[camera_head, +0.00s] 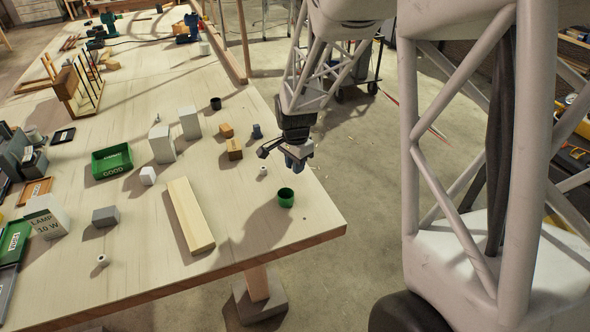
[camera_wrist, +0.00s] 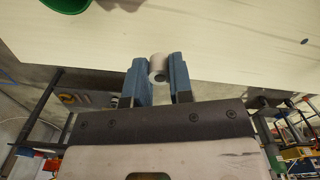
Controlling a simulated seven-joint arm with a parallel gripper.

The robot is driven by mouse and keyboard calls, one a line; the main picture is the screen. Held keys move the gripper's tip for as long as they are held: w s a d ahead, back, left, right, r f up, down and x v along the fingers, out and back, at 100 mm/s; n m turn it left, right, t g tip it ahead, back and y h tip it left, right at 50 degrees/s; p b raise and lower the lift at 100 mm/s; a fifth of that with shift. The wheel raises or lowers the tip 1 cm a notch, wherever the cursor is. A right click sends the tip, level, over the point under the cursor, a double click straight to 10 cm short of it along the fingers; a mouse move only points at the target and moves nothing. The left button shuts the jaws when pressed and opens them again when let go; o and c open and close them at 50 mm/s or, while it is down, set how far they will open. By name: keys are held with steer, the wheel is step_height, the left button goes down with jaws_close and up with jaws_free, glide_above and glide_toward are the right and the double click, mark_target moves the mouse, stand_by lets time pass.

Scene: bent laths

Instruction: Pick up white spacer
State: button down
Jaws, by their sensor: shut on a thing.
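A white spacer (camera_wrist: 158,66), a short pale cylinder with a hole in its end, sits between the two blue fingertips of my gripper (camera_wrist: 156,78) in the wrist view. The fingers are shut on it. In the head view my gripper (camera_head: 297,160) hangs near the right edge of the table, just above and right of the green cup. Another small white cylinder (camera_head: 263,171) shows on the tabletop left of my gripper, and a similar one (camera_head: 102,260) lies at the near left.
The green cup (camera_head: 286,198) stands near the table's right edge; part of it shows in the wrist view (camera_wrist: 66,4). A long pale lath (camera_head: 190,215) lies left of it. Wooden blocks, white boxes and a green GOOD bin (camera_head: 112,162) stand farther left. The near right corner is clear.

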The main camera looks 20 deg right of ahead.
mark_target(188, 213)
steer(key=s, duration=0.5)
steer(key=s+a, duration=0.1)
steer(key=s, duration=0.4)
steer(key=s+a+r, duration=0.1)
steer(key=s, duration=0.4)
steer(key=shift+s+a+r, duration=0.1)
steer(key=shift+s+a, duration=0.1)
steer(key=shift+a, duration=0.15)
stand_by(0.3)
